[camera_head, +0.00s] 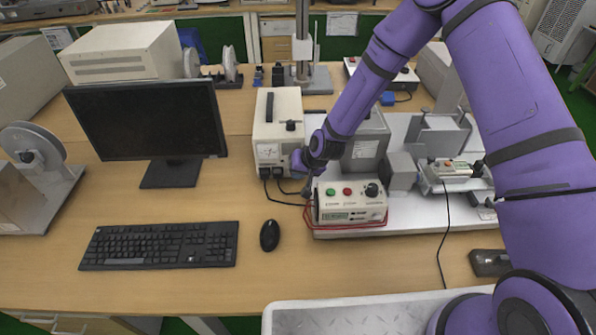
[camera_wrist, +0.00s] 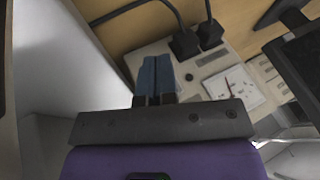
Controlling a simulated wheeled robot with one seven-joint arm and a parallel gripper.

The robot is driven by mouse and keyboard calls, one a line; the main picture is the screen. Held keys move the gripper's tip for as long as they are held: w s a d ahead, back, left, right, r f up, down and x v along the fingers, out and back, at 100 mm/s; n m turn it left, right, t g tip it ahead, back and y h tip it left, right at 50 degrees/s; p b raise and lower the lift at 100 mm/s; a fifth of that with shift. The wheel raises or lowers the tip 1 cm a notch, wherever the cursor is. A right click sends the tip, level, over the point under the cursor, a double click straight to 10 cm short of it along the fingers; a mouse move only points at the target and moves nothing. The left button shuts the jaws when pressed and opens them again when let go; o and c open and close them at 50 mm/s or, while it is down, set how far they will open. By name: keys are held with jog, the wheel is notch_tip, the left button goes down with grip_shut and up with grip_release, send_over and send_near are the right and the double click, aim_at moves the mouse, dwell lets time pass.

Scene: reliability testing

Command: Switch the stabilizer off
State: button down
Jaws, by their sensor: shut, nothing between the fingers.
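The stabilizer, a cream box (camera_head: 278,108) with a dial meter and black plugs low on its front, stands right of the monitor. My gripper (camera_head: 297,160) is at the right side of its front face, and my wrist hides part of that face. In the wrist view my gripper (camera_wrist: 154,62) is shut and empty, its blue fingers pointing at the stabilizer's front panel (camera_wrist: 150,50). The white meter (camera_wrist: 234,86) and two black plugs (camera_wrist: 197,40) lie right of the fingers there. The fingertips overlap the panel; I cannot tell whether they touch it. The switch's state is not clear.
A control box (camera_head: 350,205) with green and red buttons and a black knob sits just below my wrist. A monitor (camera_head: 150,120), keyboard (camera_head: 160,245) and mouse (camera_head: 269,235) stand to the left. Grey equipment crowds the right side. The front of the desk is mostly clear.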

jog(key=shift+s+f, duration=0.15)
jog(key=shift+f, duration=0.15)
jog(key=shift+r, duration=0.15)
jog(key=shift+r, duration=0.7)
jog(key=v, duration=1)
jog(key=shift+r, duration=0.4)
jog(key=shift+d, duration=0.2)
